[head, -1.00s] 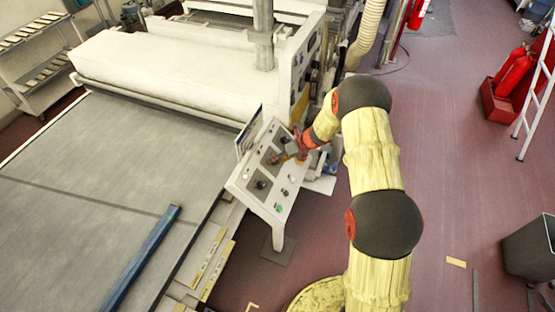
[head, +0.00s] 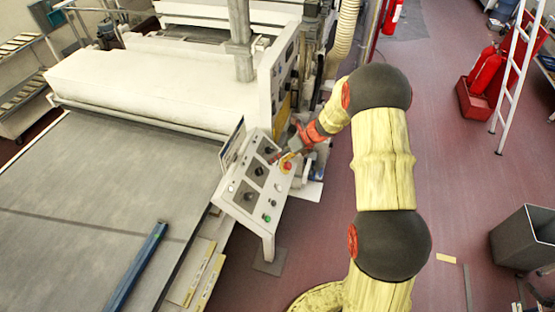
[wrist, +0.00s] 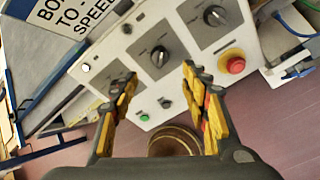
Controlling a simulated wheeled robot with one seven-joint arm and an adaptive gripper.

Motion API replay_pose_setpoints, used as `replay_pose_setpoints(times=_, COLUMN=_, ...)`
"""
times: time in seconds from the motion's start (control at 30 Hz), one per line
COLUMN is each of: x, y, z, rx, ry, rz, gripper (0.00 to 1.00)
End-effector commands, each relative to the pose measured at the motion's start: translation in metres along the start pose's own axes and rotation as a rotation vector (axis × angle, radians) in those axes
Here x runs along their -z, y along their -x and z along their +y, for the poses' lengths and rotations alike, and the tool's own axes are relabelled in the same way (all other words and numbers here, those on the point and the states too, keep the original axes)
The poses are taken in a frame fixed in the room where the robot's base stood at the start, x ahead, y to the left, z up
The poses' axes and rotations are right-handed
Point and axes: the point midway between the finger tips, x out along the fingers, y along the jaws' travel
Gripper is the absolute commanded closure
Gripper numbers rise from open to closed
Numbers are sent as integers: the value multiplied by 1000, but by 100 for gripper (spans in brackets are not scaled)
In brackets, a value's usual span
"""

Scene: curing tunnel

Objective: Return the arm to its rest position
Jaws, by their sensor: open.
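My gripper (head: 283,156) is at the upper right end of a sloped white control panel (head: 234,204) in the head view. My yellow arm with dark joints is bent and reaches to it from the right. In the wrist view my gripper (wrist: 160,73) has two yellow-and-black fingers spread apart with nothing between them. Behind them is the panel (wrist: 180,35) with black rotary knobs, a red button (wrist: 232,63) on a yellow base and a green button (wrist: 145,117). The fingers look apart from the panel, though the exact gap is hard to tell.
A wide grey conveyor belt (head: 85,190) with a blue bar (head: 138,265) lies left of the panel. The white machine housing (head: 150,85) stands behind. A grey bin (head: 520,237), fire extinguishers (head: 487,70) and a white ladder (head: 511,90) are right. Floor between is mostly clear.

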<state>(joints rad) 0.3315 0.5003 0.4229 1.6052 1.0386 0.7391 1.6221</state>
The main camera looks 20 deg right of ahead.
Motion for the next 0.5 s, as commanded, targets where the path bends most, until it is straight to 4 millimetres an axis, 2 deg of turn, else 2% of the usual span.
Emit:
replay_pose_setpoints(times=0.37, x=0, y=0, z=0, rx=0, ry=12, rz=0, gripper=54)
replay_pose_setpoints(times=0.5, x=1, y=0, z=1, rx=-5, ry=136, rz=3, gripper=54)
